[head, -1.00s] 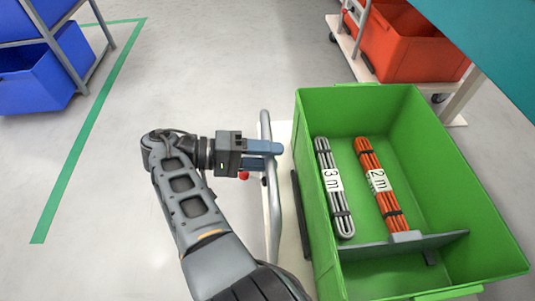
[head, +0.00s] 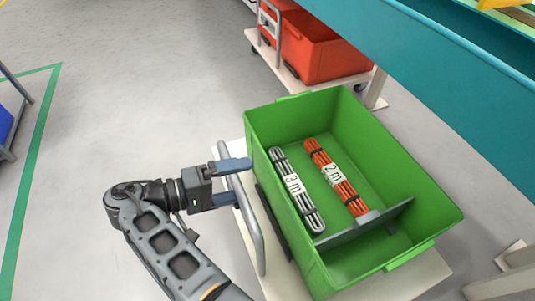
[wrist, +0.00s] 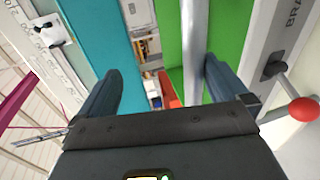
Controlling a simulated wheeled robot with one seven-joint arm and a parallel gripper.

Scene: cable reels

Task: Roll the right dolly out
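A white dolly (head: 425,280) carries a green crate (head: 452,212) in the head view. Its grey tubular handle (head: 246,225) stands at the crate's left side. My gripper (head: 232,182) is at this handle with its fingers apart. In the wrist view, the handle bar (wrist: 194,55) passes between the open fingers, closer to the right one. I cannot tell whether it touches. A brake lever with a red knob (wrist: 303,109) sits beside a partly cut-off label. The crate holds a grey "3 m" cable bundle (head: 298,192) and an orange "2 m" bundle (head: 335,178).
Another pale dolly (head: 283,72) with red crates (head: 322,52) stands at the back. A teal table (head: 440,70) runs along the right, close to the green crate. A green floor line (head: 32,170) and a blue crate edge (head: 5,122) lie left. Open floor lies between.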

